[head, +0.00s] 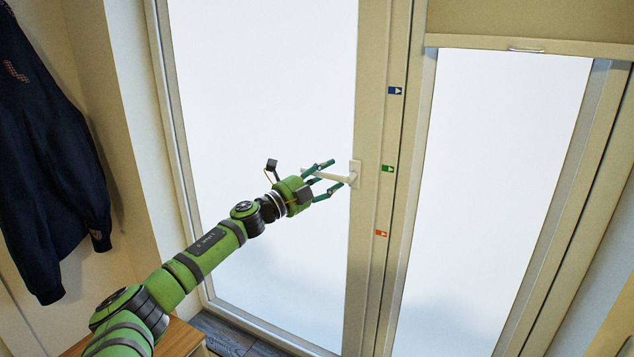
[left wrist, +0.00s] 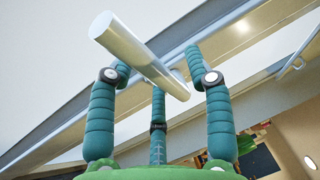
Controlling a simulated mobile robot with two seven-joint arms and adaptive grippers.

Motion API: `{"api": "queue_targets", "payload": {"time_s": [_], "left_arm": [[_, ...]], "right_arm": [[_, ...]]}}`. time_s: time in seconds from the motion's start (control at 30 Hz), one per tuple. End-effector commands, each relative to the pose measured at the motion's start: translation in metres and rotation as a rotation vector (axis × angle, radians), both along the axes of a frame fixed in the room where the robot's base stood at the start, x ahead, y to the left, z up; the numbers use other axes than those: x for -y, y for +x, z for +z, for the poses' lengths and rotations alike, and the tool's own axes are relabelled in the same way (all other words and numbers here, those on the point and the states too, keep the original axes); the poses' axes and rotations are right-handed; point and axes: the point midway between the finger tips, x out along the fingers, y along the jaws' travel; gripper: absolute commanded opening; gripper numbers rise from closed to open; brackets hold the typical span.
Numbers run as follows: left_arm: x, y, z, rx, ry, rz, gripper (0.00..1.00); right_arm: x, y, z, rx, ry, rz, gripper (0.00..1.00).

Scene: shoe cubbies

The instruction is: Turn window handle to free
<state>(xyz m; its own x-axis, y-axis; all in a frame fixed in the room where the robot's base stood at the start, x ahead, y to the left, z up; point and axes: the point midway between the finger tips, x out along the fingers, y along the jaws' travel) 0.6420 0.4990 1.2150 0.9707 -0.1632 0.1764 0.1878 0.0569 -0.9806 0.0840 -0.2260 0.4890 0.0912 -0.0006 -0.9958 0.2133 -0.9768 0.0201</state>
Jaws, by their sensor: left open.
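The window handle (head: 340,179) is a pale lever on the frame of the large left pane. It points left, roughly level, from its mounting plate. My left gripper (head: 337,175) is open around the lever, with green fingers above and below it near the plate. In the left wrist view the lever (left wrist: 138,52) crosses between the spread fingers of my gripper (left wrist: 160,60), its free end toward the camera. I cannot tell whether any finger touches it. My right gripper is not in view.
Blue (head: 395,90), green (head: 388,169) and orange (head: 382,234) arrow labels run down the frame right of the handle. A dark jacket (head: 45,160) hangs at the left. A wooden bench (head: 180,338) stands below my arm. A blind (head: 530,45) tops the right pane.

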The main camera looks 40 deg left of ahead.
Motion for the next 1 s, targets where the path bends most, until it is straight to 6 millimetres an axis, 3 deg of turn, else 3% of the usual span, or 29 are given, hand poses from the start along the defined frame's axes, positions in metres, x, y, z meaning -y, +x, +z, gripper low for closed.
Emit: {"api": "queue_targets", "payload": {"time_s": [0.17, 1.0], "left_arm": [[-0.002, -0.011, -0.004, -0.004, -0.001, 0.000, 0.51], [-0.017, -0.104, -0.020, -0.001, 0.000, -0.001, 0.51]], "right_arm": [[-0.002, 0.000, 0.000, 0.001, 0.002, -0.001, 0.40], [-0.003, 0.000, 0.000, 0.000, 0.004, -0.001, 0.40]]}}
